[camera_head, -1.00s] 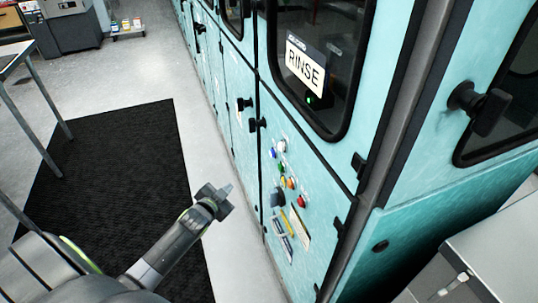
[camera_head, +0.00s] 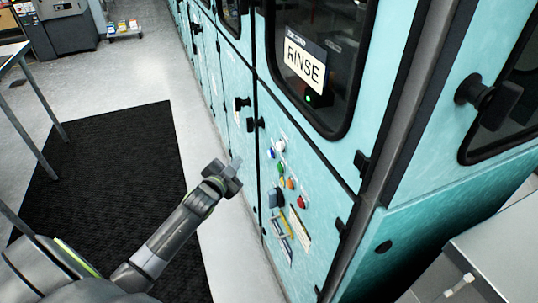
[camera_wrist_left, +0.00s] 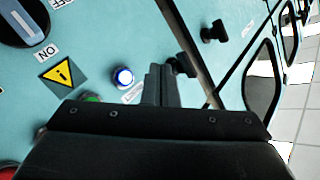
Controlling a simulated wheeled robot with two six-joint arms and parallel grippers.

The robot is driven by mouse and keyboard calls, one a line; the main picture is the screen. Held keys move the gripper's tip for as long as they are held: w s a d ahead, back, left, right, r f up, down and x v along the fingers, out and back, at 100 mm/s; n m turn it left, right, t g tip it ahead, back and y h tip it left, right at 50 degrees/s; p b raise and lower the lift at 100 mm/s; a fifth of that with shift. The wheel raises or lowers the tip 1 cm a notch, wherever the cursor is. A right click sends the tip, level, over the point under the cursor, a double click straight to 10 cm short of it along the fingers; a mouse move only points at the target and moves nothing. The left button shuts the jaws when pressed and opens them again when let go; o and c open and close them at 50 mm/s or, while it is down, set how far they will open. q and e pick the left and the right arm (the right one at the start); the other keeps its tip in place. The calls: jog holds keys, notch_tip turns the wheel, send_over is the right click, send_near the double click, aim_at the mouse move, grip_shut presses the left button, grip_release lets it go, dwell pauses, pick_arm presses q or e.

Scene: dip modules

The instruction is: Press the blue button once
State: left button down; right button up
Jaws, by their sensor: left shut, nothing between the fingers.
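The blue button (camera_head: 271,153) is a small round button on the teal cabinet's control panel, at the upper left of a group of buttons. In the left wrist view the blue button (camera_wrist_left: 123,77) looks lit, with a bright centre. My left gripper (camera_head: 236,163) is shut and empty, in front of the panel and left of the blue button in the head view. In the left wrist view its fingertips (camera_wrist_left: 162,84) lie just right of the button; no contact shows. My right gripper is not in view.
A green button (camera_wrist_left: 92,98) lies near the blue one, partly hidden by my gripper. A red button (camera_head: 302,201), a black rotary switch (camera_head: 276,198) and black door latches (camera_head: 242,103) also stick out. A dark mat (camera_head: 100,170) covers the floor on the left.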

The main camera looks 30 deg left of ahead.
aim_at(272, 153)
pick_arm(q)
jog(key=w+d+b, duration=0.1)
jog(key=w+d, duration=0.3)
jog(key=w, duration=0.1)
jog(key=shift+w+d, duration=0.15)
jog(key=shift+d, duration=0.15)
jog(key=shift+w+d, duration=0.1)
dwell(1.9)
jog(key=shift+w+d, duration=0.2)
